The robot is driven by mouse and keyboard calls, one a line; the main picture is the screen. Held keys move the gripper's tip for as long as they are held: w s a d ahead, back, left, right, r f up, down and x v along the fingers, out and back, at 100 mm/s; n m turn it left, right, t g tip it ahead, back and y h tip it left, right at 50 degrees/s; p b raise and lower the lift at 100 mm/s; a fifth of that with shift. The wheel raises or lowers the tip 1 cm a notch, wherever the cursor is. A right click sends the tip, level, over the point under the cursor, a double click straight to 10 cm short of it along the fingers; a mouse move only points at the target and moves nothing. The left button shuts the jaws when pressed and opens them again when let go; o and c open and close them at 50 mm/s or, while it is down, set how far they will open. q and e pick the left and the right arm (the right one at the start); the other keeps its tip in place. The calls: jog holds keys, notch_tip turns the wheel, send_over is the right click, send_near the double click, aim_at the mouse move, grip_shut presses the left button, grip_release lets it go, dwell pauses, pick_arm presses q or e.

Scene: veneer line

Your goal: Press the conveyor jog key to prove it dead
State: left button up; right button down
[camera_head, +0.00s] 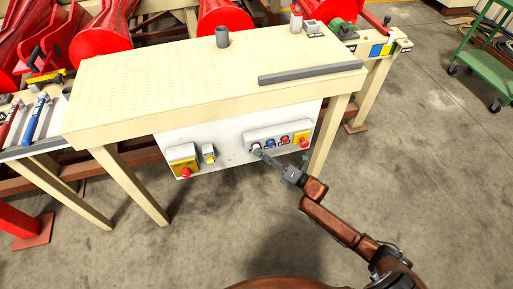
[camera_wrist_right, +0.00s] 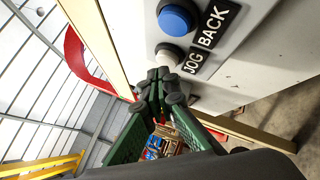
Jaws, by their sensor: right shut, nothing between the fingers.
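The jog key is a pale grey-white round button (camera_wrist_right: 168,54) beside a black JOG label on a light panel. In the head view it sits at the left end of the button box (camera_head: 250,137) below the table top, largely behind my fingertips. My right gripper (camera_head: 262,156) reaches up to it from the lower right. Its fingers are shut and empty, and in the right wrist view the fingertips (camera_wrist_right: 159,77) lie right at the key's lower edge. I cannot tell whether they touch it. My left gripper is not in view.
A blue button (camera_wrist_right: 175,19) labelled BACK is beside the jog key. The box also has a red stop knob (camera_head: 304,142); another red knob (camera_head: 185,172) is on a yellow box to the left. The table top (camera_head: 190,80) overhangs the panel.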

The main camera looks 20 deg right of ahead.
dwell(0.4)
jog(key=shift+w, duration=0.4)
dwell(0.6)
jog(key=shift+s+a, duration=0.1)
jog(key=shift+s, duration=0.75)
